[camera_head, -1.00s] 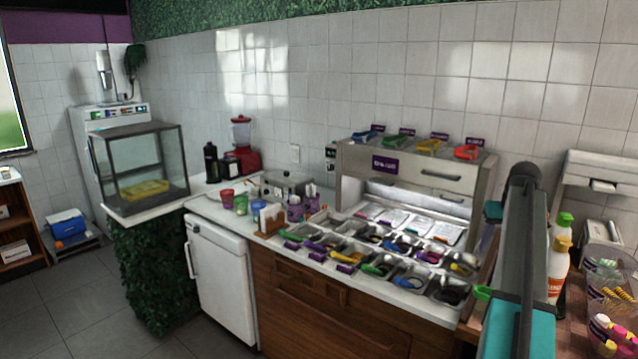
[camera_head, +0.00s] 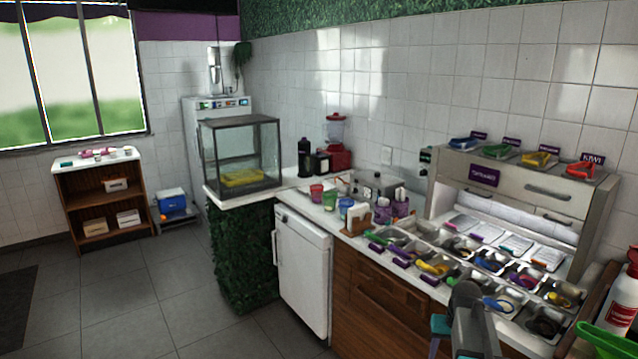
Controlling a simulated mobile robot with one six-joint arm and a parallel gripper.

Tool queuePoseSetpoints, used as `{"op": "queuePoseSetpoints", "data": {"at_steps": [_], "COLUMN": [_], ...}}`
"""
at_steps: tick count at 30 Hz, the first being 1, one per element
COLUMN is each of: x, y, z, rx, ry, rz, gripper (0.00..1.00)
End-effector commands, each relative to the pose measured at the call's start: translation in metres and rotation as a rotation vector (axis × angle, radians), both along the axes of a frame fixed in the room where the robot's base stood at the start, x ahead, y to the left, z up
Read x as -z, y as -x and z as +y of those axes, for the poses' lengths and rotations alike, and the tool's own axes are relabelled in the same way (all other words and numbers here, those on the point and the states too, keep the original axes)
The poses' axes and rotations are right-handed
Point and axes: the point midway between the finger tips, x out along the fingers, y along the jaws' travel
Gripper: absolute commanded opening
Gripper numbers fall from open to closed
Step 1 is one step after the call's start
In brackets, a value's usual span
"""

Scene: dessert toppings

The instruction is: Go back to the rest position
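Part of my arm, grey and teal, shows at the bottom edge of the head view, in front of the topping counter (camera_head: 372,251). My gripper and its fingertips do not show, so I cannot see whether it holds anything. The counter bears several metal topping trays (camera_head: 433,266) with coloured utensils in them. A metal topping station (camera_head: 515,182) stands behind the trays, with several coloured scoops on its top.
A white bottle (camera_head: 622,305) and a green object (camera_head: 605,340) are close at the lower right. A white fridge (camera_head: 303,270), a glass case (camera_head: 240,155) and a wooden shelf (camera_head: 72,205) stand further left. The tiled floor (camera_head: 150,300) at the left is clear.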

Motion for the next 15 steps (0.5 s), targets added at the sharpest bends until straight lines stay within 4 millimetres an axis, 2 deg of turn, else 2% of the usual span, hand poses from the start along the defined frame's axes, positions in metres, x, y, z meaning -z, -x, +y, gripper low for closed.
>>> {"op": "queuePoseSetpoints", "data": {"at_steps": [1,9,15], "x": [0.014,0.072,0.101], "y": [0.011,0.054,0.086], "z": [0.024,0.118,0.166], "rx": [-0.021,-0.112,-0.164], "ry": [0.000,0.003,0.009], "rz": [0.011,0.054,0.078], "gripper": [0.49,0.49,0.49]}}
